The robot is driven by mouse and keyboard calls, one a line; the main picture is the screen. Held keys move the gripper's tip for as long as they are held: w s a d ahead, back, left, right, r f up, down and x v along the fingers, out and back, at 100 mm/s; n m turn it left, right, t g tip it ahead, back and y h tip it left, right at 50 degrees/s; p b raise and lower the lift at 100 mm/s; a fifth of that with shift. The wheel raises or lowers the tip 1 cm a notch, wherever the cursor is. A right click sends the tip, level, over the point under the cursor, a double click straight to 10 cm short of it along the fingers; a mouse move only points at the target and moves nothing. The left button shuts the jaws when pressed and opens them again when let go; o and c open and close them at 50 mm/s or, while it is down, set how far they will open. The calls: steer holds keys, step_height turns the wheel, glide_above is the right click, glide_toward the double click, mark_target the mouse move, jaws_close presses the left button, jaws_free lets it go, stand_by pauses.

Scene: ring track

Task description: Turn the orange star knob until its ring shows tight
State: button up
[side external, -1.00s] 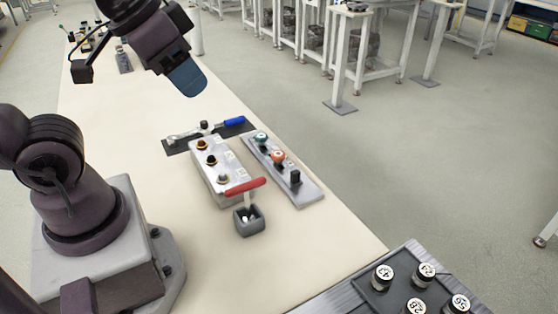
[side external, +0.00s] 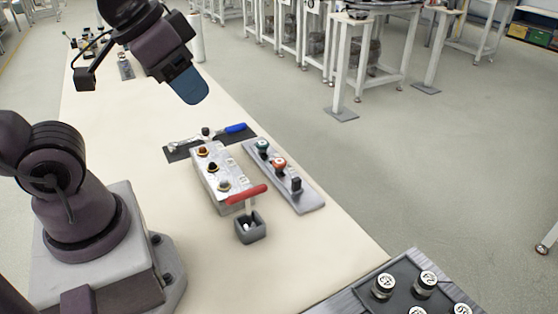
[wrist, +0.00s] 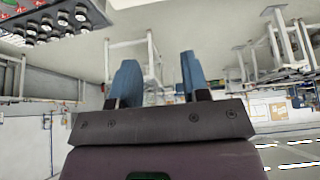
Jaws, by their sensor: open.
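The orange star knob (side external: 279,164) stands in the side external view on a grey plate (side external: 310,199), between a green knob (side external: 263,147) and a black knob (side external: 296,184). It is small there, and I cannot read its ring. My gripper (side external: 188,92) hangs high above the bench, up and left of the knob and well apart from it. In the wrist view my gripper's two blue fingers (wrist: 158,64) are spread with nothing between them. The orange knob cannot be made out clearly in the wrist view.
A silver box (side external: 220,181) with several small knobs stands left of the plate. A red-handled tool (side external: 246,192) sits in a grey holder (side external: 250,231) in front. A dark mat with a blue-handled tool (side external: 235,128) lies behind. A tray of numbered caps (side external: 384,285) is front right.

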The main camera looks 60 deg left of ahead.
steer(key=shift+o, duration=2.1)
steer(key=shift+a+f, duration=0.1)
steer(key=shift+a, duration=0.15)
steer(key=n+g+h, duration=0.4)
steer(key=n, duration=1.8)
glide_toward(280, 161)
steer(key=x, duration=0.8)
steer(key=shift+d+f, duration=0.15)
steer(key=shift+f, duration=0.15)
